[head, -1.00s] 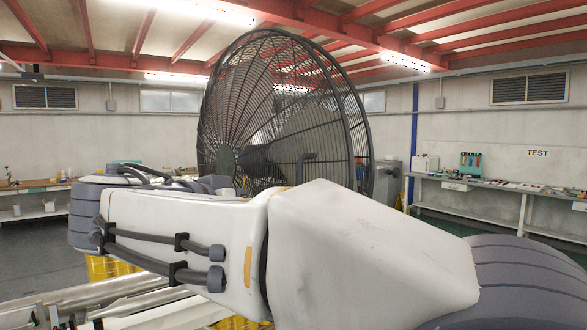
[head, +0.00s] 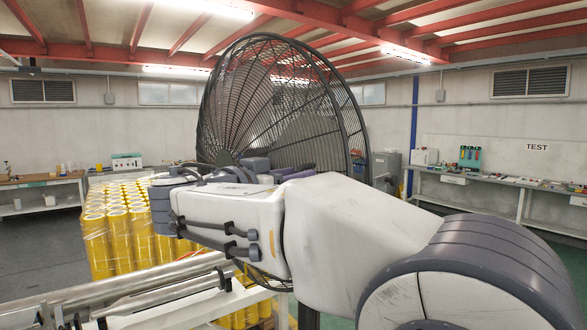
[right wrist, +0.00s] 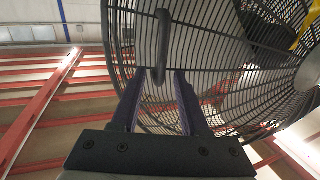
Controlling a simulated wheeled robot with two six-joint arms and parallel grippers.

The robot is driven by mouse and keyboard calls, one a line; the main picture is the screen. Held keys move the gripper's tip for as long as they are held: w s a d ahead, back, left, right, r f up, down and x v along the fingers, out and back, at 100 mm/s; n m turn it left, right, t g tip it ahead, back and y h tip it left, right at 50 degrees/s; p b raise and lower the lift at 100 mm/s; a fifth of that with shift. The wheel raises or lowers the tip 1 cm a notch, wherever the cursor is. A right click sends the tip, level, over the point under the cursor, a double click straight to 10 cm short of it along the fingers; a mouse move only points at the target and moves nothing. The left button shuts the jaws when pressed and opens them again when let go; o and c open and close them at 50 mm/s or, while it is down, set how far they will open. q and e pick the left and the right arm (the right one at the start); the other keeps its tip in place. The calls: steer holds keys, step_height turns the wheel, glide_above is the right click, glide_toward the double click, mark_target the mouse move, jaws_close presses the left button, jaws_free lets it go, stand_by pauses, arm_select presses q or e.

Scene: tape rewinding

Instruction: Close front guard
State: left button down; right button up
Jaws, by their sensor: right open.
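The front guard (head: 232,100) is a large black wire dome on the fan. It stands swung out at an angle from the fan's round rear rim (head: 352,115). My right gripper (head: 290,172) is in front of the guard in the head view, partly hidden by my arm. In the right wrist view its two dark fingers (right wrist: 157,78) are open. The guard's black loop handle (right wrist: 163,45) shows just beyond and between the fingertips, and I cannot tell whether they touch it. My left gripper is not in view.
Yellow rolls (head: 120,235) stand packed at the left. A metal rail (head: 150,285) runs along the front left. Workbenches line the walls, one at the far left (head: 40,182) and one at the right (head: 500,187).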

jaws_close()
stand_by(1.5)
